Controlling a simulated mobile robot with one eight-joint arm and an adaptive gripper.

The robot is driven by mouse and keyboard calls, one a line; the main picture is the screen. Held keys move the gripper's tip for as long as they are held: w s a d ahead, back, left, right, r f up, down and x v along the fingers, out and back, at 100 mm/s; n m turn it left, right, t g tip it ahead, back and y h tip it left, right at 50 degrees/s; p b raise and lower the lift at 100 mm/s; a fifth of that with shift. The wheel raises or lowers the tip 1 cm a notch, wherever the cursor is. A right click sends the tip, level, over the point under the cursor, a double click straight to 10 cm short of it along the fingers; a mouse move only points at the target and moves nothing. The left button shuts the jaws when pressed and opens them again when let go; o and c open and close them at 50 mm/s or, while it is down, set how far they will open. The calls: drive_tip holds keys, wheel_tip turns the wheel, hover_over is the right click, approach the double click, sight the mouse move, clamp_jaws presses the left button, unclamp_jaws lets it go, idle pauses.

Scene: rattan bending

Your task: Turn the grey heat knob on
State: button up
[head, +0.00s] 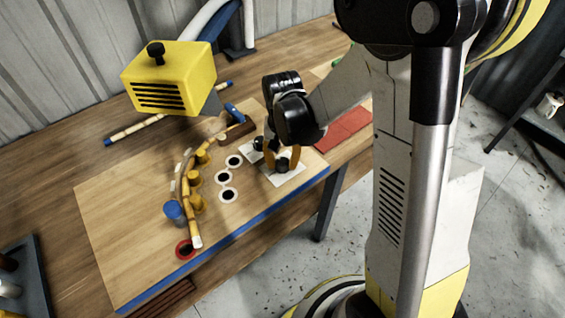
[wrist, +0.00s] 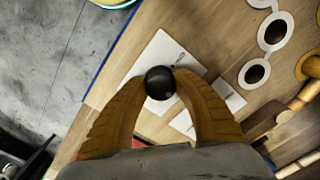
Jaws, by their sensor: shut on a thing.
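The heat knob is a small, round, very dark grey knob (wrist: 160,83), seen from above in the wrist view. It sits over a white marked card (wrist: 160,52) on the board. My gripper (wrist: 160,84) has its two orange-brown ribbed fingers closed around the knob, one on each side. In the head view my gripper (head: 282,162) points down at the board's right part, and the dark knob (head: 282,165) shows between the fingertips. Which way the knob is turned cannot be told.
A curved rattan cane (head: 181,184) bends round yellow pegs (head: 194,178) left of my gripper, with a blue peg (head: 174,212) beside it. White-ringed holes (head: 228,195) lie between. A yellow vented box (head: 168,78) stands behind. A red mat (head: 345,125) lies right.

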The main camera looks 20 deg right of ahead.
sight(282, 162)
drive_tip(key=shift+m, duration=0.5)
drive_tip(key=o, duration=1.2)
wheel_tip(282, 162, up, 12)
drive_tip(key=s+r+n+t, duration=0.2)
drive_tip(key=s, duration=0.2)
drive_tip(key=s+r+n+t, duration=0.1)
drive_tip(key=s+r+t, duration=0.1)
drive_tip(key=s, duration=0.2)
drive_tip(key=s+r+n+t, duration=0.2)
drive_tip(key=s+t, duration=0.1)
drive_tip(key=s, duration=0.1)
drive_tip(key=shift+s+n, duration=0.25)
drive_tip(key=shift+n, duration=0.05)
